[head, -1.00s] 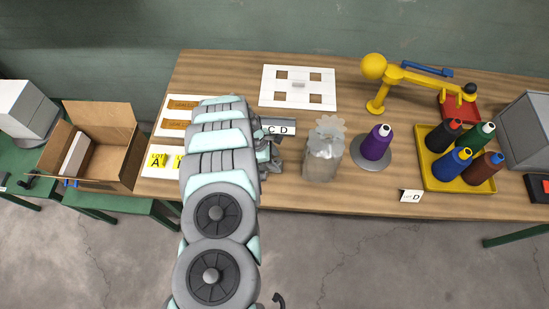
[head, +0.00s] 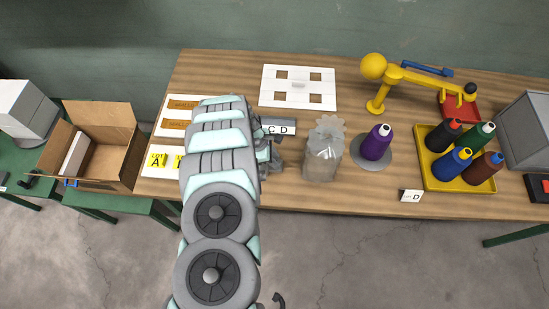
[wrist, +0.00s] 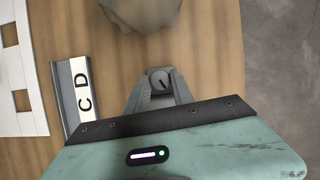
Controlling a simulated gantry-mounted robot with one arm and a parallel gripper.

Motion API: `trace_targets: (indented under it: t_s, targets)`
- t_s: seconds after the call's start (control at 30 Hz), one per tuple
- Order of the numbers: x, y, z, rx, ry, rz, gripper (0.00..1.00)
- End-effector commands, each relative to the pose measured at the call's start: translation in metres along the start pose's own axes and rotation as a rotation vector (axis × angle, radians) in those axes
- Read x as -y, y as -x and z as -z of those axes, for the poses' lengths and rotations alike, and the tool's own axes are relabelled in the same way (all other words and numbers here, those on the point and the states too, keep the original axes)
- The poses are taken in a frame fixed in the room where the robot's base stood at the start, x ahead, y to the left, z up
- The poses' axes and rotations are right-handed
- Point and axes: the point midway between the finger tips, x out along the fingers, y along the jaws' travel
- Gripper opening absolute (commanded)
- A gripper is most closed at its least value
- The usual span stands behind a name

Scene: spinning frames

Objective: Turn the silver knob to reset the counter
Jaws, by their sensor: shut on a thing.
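The silver knob (wrist: 161,79) shows in the wrist view as a small round grey piece with a dark line across its face. My gripper (wrist: 161,88) is shut on it, with one finger on each side. In the head view my gripper (head: 273,157) is low over the front of the wooden table, partly hidden by my arm. The knob cannot be made out there. The counter's body and any digits are hidden.
A C D block (head: 278,126) stands close to my gripper; a clear bag (head: 323,155) is to its right. Further right are a purple spool (head: 376,143) and a yellow tray (head: 435,178) of several spools. A white frame (head: 298,73) lies behind.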

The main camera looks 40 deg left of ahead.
Motion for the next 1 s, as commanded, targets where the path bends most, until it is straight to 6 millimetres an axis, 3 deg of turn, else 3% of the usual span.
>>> trace_targets:
  t_s: [0.37,1.0]
  targets:
    - [-0.0025,-0.0020,0.0002,0.000,-0.086,0.032,0.00]
    - [-0.0053,-0.0065,0.0003,-0.002,-0.546,0.224,0.00]
